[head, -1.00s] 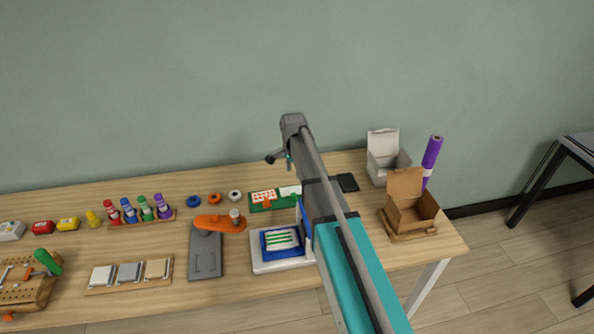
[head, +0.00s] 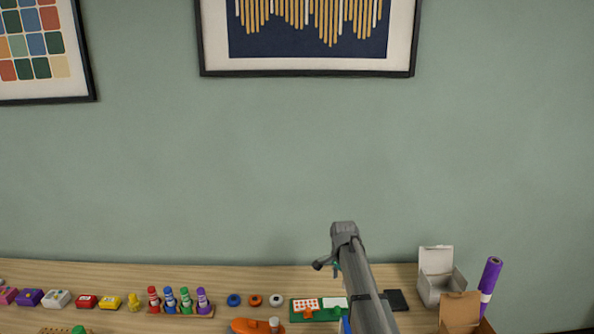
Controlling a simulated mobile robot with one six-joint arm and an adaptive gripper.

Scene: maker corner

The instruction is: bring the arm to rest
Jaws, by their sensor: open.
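My grey arm rises from the bottom edge in the head view, right of centre. Its far end stands in front of the green wall and above the back of the table (head: 80,272). A small dark part sticks out to the left just below that end, with a bit of teal beside it. I cannot make out any gripper fingers; the gripper seems hidden behind the arm. Nothing held can be seen.
A dark flat pad (head: 397,300), an open white box (head: 437,276), a cardboard box (head: 460,312) and a purple roll (head: 489,277) are right. Framed pictures (head: 308,73) hang above.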

